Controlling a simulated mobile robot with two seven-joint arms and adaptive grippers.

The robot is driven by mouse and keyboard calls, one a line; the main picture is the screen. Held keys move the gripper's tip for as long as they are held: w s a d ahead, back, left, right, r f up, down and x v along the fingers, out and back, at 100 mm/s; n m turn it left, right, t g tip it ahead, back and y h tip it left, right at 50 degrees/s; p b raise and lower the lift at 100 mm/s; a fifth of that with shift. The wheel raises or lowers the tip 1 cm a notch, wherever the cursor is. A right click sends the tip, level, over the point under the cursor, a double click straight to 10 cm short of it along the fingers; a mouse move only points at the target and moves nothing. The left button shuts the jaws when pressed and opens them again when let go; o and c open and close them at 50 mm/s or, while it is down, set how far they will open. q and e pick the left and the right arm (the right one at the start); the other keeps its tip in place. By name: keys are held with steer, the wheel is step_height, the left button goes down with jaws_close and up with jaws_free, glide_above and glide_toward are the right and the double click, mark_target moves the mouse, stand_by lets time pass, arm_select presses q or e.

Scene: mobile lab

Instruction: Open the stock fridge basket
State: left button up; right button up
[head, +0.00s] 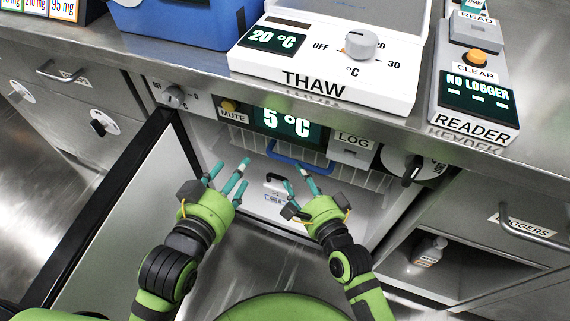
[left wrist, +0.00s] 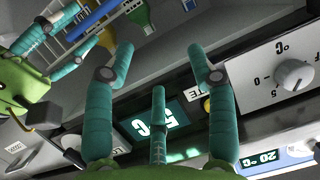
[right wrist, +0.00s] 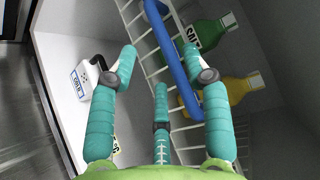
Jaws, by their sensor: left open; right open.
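The stock fridge stands open under the counter, its door (head: 130,205) swung out to the left. Inside, high up, is a white wire basket (head: 345,174) with a blue handle (head: 300,158) along its front. The handle also shows in the right wrist view (right wrist: 172,60), where the basket holds a green bottle (right wrist: 208,32) and a yellow bottle (right wrist: 235,88). My right gripper (head: 295,177) is open and empty, in front of and below the handle, apart from it in the head view. My left gripper (head: 231,170) is open and empty, left of the handle near the fridge opening.
A white box with a black handle (head: 275,189) sits low in the fridge. Above the opening are the fridge's 5 °C display (head: 287,126) and a dark knob (head: 404,163). The thaw unit (head: 330,85) and reader (head: 474,100) stand on the counter.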

mark_target(290, 163)
steer(key=b+x, duration=0.2)
steer(key=x, duration=0.4)
steer(key=shift+w, duration=0.25)
arm_select(q)
steer(key=s+d+r+m+t+h, duration=0.1)
steer(key=d+r+t+h, duration=0.1)
steer(key=r, duration=0.5)
steer(key=s+d+r+t+h, duration=0.1)
steer(key=r+t+h, duration=0.1)
steer(key=r+t, duration=0.3)
steer(key=shift+d+r+m+h, duration=0.4)
steer(key=shift+r, duration=0.5)
arm_select(e)
steer(key=shift+w+a, duration=0.1)
steer(key=shift+w, duration=0.1)
jaws_close()
